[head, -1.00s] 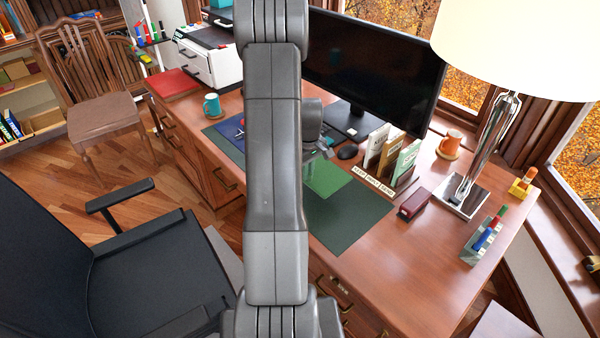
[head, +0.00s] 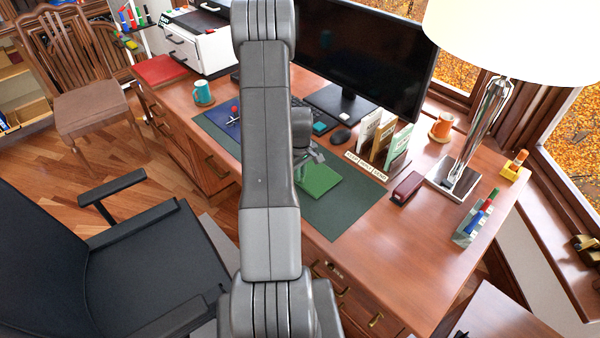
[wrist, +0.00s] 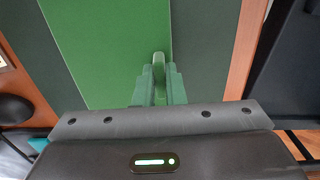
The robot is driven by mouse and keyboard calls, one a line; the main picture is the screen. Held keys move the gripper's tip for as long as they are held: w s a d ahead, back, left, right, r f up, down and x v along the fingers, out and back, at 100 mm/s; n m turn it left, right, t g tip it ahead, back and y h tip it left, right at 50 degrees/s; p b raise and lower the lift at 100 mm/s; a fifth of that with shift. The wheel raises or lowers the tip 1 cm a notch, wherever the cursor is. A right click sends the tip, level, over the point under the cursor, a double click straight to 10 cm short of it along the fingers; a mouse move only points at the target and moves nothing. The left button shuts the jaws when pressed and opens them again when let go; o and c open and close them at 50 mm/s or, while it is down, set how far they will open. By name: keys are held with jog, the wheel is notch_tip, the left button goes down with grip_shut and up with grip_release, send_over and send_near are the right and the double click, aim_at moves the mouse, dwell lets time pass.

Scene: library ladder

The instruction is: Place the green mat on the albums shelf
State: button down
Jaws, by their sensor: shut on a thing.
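The green mat (head: 319,180) is a bright green flat rectangle above the dark green desk pad (head: 345,212). It also shows in the wrist view (wrist: 100,40), filling the upper middle. My gripper (wrist: 159,80) is shut on the mat's near edge, with a raised green part between the fingers. In the head view my gripper (head: 317,157) is partly hidden behind my arm, at the mat's far side. I cannot tell how far the mat is above the pad. The albums shelf cannot be clearly made out in these views.
A letter sorter (head: 385,140), a maroon stapler-like box (head: 407,187), a lamp (head: 470,150) and a monitor (head: 365,55) stand right of and behind the mat. A black chair (head: 140,245) stands before the desk.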

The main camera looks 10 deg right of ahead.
jog(key=c, duration=1.5)
grip_release()
jog(key=shift+d+f, duration=0.1)
jog(key=shift+s, duration=0.1)
